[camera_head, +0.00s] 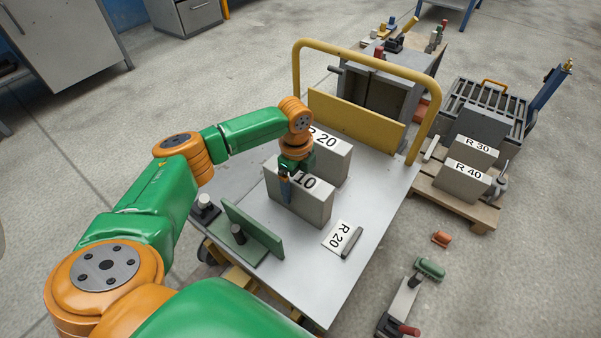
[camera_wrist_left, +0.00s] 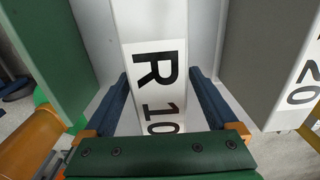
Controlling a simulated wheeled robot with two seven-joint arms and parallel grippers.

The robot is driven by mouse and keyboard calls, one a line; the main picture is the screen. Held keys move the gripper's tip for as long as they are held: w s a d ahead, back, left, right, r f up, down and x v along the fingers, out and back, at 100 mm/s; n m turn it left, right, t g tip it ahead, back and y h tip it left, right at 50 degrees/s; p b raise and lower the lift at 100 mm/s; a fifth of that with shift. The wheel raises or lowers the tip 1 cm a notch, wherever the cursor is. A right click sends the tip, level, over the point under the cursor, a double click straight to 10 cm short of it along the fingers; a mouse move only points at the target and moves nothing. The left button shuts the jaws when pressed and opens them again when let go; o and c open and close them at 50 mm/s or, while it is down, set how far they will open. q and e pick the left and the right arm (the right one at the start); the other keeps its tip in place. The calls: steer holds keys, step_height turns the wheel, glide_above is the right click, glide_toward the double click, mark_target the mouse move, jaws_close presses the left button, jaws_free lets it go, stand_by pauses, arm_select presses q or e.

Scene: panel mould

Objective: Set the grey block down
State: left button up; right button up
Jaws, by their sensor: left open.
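The grey block labelled R 10 (camera_head: 312,206) stands upright on the grey trolley top (camera_head: 300,262). My left gripper (camera_head: 286,190) is over it, its lower part overlapping the label. In the left wrist view the gripper (camera_wrist_left: 160,100) is open, with one blue finger on each side of the block's white R 10 label (camera_wrist_left: 157,85). I cannot tell whether the fingers touch the block. The block's far end is partly hidden by the gripper in the head view. My right gripper is not in view.
A second grey block, R 20 (camera_head: 333,166), stands close behind. A green bracket (camera_head: 252,235) stands at the front left. A yellow rail (camera_head: 366,50) closes the trolley's back. Blocks R 30 (camera_head: 475,150) and R 40 (camera_head: 461,183) sit on a pallet.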

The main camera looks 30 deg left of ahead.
mark_target(297, 175)
arm_select(q)
step_height(297, 175, up, 4)
steer(key=shift+p, duration=0.9)
step_height(297, 175, up, 8)
steer(key=p, duration=0.2)
steer(key=shift+f+p, duration=0.1)
steer(key=shift+p, duration=0.3)
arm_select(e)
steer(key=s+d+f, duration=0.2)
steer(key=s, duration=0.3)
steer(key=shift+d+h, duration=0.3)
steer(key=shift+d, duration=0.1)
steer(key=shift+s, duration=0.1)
